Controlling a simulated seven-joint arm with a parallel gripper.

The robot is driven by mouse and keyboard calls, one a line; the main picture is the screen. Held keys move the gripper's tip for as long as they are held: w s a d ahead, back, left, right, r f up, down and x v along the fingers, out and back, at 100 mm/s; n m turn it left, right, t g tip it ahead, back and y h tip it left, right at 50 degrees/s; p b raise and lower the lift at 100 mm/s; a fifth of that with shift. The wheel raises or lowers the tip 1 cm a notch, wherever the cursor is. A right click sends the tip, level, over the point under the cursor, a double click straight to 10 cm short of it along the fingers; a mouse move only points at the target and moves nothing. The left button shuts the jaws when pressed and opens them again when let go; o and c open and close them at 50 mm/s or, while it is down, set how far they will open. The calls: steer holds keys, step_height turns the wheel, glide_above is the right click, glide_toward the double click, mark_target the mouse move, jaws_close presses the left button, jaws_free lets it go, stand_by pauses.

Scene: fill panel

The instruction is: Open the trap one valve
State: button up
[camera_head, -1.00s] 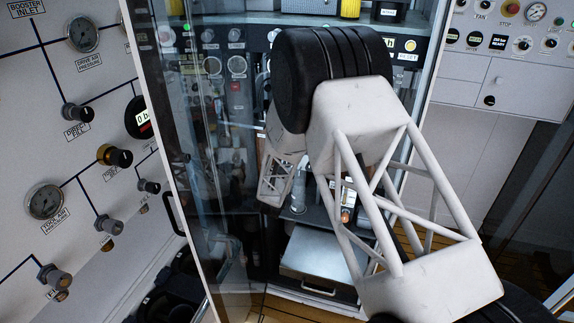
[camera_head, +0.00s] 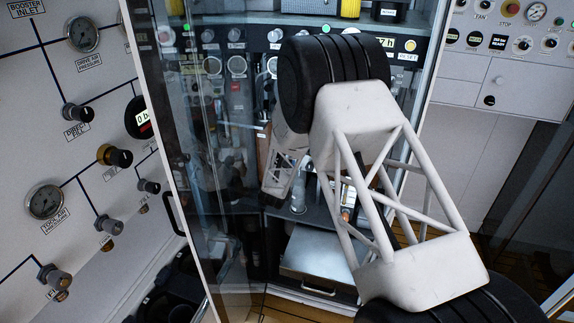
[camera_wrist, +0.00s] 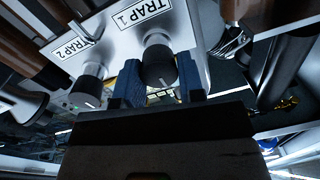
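The trap one valve is a black round knob (camera_wrist: 159,64) with a small white mark, on a pale panel below the "TRAP 1" label (camera_wrist: 143,14) in the wrist view. My gripper (camera_wrist: 160,82) has its two blue ribbed fingers apart, one on each side of this knob. The fingers are close to it; I cannot tell whether either touches. A similar knob (camera_wrist: 86,88) sits to the left under the "TRAP 2" label (camera_wrist: 69,49). In the head view my arm hides the gripper and the valve.
In the head view, a glass-sided cabinet frame (camera_head: 163,165) surrounds the work area. A gauge panel (camera_head: 85,120) is on the left. A silver drawer-like box (camera_head: 318,260) lies low in the cabinet.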

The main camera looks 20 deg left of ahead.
steer(key=c, duration=0.4)
steer(key=shift+n, duration=0.3)
steer(key=n, duration=0.6)
steer(key=n+h, duration=0.1)
steer(key=n, duration=1.3)
steer(key=shift+a+f+g, duration=0.2)
steer(key=shift+a+g, duration=0.05)
steer(key=shift+g, duration=0.05)
steer(key=o, duration=0.9)
